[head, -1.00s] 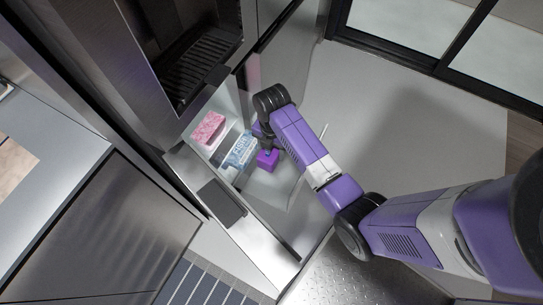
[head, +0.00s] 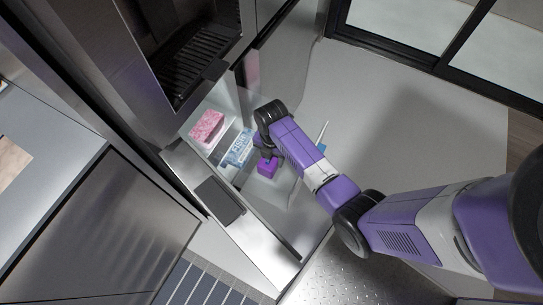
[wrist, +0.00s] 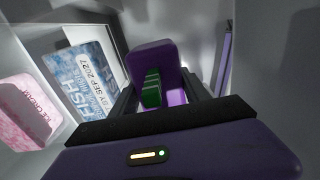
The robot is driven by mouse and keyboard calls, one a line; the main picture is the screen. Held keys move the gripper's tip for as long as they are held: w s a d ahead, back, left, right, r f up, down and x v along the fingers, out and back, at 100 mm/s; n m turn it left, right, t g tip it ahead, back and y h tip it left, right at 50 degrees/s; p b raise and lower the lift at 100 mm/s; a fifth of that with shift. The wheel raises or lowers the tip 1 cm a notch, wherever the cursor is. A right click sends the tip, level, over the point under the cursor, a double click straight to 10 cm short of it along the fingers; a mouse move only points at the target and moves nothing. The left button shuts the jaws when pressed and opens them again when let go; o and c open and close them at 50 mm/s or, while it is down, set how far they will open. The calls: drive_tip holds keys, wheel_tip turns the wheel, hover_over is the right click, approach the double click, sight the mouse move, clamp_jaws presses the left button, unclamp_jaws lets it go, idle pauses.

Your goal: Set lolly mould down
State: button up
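The lolly mould (head: 267,168) is a purple block low inside an open, pale-lined freezer drawer (head: 245,222). In the wrist view the purple mould (wrist: 152,58) shows green parts on its near side. My gripper (wrist: 158,92) has its dark fingers on either side of the mould and appears shut on it. In the head view my gripper (head: 266,152) reaches down into the drawer just above the mould. The underside of the mould is hidden, so I cannot tell whether it touches the drawer floor.
A blue and white fish packet (head: 237,148) lies left of the mould, with a pink ice cream box (head: 207,127) beyond it. They also show in the wrist view as the packet (wrist: 85,75) and the box (wrist: 28,110). Drawer floor nearer the front looks clear.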

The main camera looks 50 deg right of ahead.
drive_tip(key=o, duration=0.4)
drive_tip(key=shift+o, duration=0.2)
wheel_tip(320, 180, up, 12)
drive_tip(key=p, duration=0.2)
drive_tip(key=shift+r, duration=0.15)
idle(0.5)
